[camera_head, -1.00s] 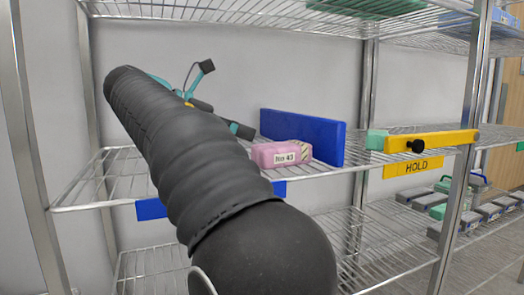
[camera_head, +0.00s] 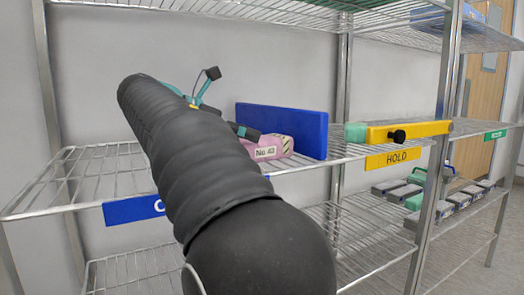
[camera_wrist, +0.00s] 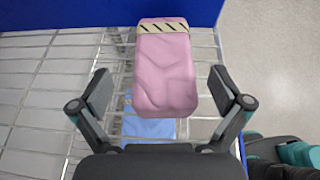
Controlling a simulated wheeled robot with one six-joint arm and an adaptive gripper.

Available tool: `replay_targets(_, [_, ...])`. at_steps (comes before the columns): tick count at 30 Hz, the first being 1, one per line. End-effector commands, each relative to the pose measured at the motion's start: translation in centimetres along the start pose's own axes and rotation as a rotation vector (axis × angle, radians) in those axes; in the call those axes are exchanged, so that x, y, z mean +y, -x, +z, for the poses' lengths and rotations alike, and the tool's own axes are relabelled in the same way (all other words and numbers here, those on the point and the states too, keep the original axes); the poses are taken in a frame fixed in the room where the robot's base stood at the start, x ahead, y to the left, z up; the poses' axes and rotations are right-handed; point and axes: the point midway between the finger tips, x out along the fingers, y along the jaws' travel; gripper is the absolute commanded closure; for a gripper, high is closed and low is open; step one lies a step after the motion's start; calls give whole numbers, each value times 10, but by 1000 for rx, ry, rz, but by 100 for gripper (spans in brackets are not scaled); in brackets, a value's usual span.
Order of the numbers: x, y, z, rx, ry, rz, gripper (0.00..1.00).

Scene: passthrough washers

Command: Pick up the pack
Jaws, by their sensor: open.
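The pink pack (camera_head: 268,147) lies on the middle wire shelf (camera_head: 320,160), with a white "No 43" label on its front and a black-and-cream striped band. In the wrist view the pack (camera_wrist: 165,75) lies between and just ahead of the two fingers of my gripper (camera_wrist: 161,92). The fingers are spread apart with gaps on both sides of the pack. In the head view my arm hides much of my gripper (camera_head: 245,132), whose finger overlaps the pack's left end. I cannot tell there whether it touches.
A blue upright panel (camera_head: 290,130) stands behind the pack. A yellow bar (camera_head: 408,132) with a black knob is at right above a yellow HOLD sign (camera_head: 393,159). Steel posts (camera_head: 437,150) flank the shelf. Grey and green boxes (camera_head: 400,192) sit lower right.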

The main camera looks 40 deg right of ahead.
Motion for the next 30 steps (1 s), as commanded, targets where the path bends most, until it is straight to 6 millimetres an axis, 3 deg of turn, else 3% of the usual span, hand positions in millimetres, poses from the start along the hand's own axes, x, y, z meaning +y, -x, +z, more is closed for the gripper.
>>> replay_targets(9, [-5, -43, 0, 1, -3, -5, 0])
replay_targets(18, [-4, -48, 0, 1, -2, -3, 0])
replay_targets(20, [-4, -48, 0, 1, -2, -3, 10])
replay_targets(27, [-4, -48, 0, 1, -2, -3, 70])
replay_targets(30, [-4, -47, 1, 0, -2, -3, 72])
